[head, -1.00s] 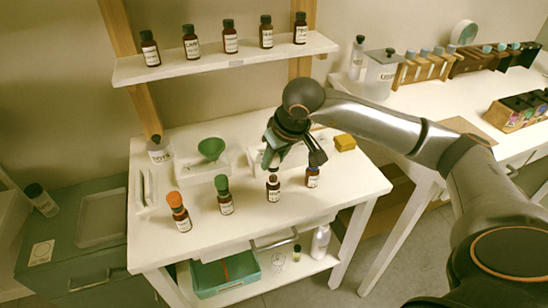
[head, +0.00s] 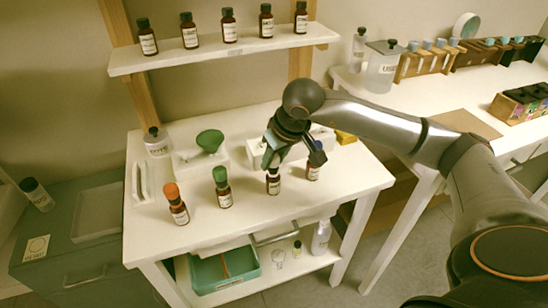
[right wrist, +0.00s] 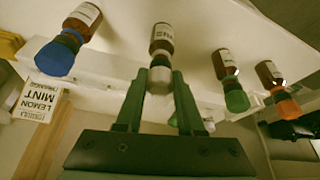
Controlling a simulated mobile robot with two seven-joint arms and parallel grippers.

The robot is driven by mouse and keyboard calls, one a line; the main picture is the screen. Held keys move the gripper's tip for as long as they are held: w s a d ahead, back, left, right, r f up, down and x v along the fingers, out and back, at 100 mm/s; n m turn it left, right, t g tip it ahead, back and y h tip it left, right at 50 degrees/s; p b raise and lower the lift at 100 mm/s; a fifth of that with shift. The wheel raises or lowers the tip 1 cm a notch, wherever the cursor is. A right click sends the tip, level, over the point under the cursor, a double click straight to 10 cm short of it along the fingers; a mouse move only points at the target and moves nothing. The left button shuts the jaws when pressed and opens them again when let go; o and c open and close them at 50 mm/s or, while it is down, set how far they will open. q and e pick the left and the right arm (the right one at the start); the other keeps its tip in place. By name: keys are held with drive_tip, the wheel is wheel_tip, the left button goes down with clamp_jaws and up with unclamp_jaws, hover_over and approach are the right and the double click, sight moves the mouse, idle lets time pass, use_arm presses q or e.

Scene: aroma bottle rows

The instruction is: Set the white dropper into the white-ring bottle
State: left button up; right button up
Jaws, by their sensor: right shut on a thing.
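The white-ring bottle (head: 273,185) is a small brown labelled bottle standing upright on the white table, between the green-capped and blue-capped bottles. My right gripper (head: 272,163) is directly above it, with its fingers pointing down. In the right wrist view the gripper (right wrist: 160,85) is shut on the white dropper (right wrist: 159,75). The dropper is in line with the mouth of the bottle (right wrist: 161,38), at its pale neck ring. Its stem is not visible, and I cannot tell whether it is fully seated. My left gripper is not in view.
A blue-capped bottle (head: 313,171) stands close on the right. A green-capped bottle (head: 222,188) and an orange-capped bottle (head: 176,204) stand on the left. A green funnel (head: 210,140) sits behind. A shelf (head: 225,55) with several bottles hangs above the back.

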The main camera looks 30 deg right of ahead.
drive_tip(key=o, duration=0.8)
drive_tip(key=shift+r, duration=0.1)
drive_tip(key=shift+r+p, duration=2.35)
drive_tip(key=shift+r, duration=1.1)
